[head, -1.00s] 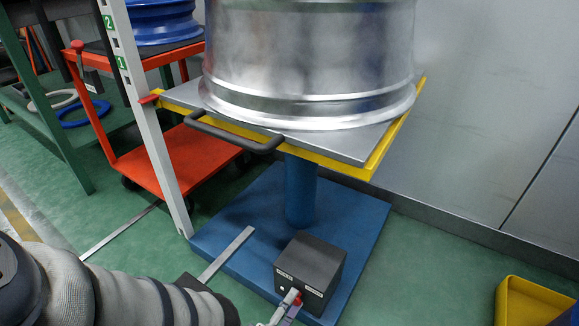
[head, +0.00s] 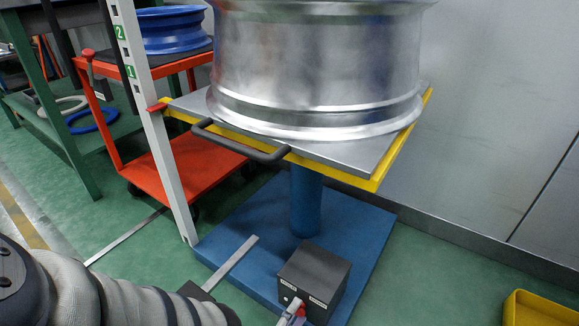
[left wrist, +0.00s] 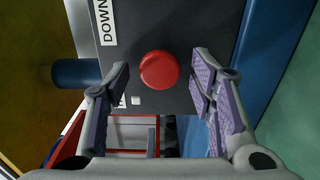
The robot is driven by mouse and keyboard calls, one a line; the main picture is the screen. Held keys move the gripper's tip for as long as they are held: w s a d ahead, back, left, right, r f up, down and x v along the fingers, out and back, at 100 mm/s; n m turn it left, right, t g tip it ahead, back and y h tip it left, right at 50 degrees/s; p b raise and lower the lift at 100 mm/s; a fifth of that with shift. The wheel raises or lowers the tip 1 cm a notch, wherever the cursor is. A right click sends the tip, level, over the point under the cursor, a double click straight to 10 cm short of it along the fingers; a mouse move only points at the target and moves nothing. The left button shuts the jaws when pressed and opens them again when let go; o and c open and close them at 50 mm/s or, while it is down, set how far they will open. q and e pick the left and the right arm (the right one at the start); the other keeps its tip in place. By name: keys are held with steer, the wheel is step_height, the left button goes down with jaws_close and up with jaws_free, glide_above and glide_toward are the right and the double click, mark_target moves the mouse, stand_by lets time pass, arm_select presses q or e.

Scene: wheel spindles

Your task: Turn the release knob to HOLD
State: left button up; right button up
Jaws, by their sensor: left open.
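The release knob is a round red knob (left wrist: 160,70) on the face of a dark box, in the left wrist view. A white label reading DOWN (left wrist: 104,22) is beside it, and a second label is mostly hidden behind a finger. My left gripper (left wrist: 162,72) is open, with its purple-padded fingers on either side of the knob in the picture; I cannot tell whether they reach around it. In the head view, the dark box (head: 314,272) sits on the blue base, and my left gripper (head: 294,310) is at its front face, cut by the bottom edge. My right gripper is not in view.
A lift table (head: 345,158) with a yellow rim and black handle bears a large metal wheel (head: 318,70) above the blue base (head: 355,225). A white marked post (head: 158,140) stands left, before an orange cart (head: 195,170). A yellow bin (head: 535,308) is at lower right.

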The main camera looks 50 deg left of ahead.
arm_select(q)
steer(key=v, duration=1.2)
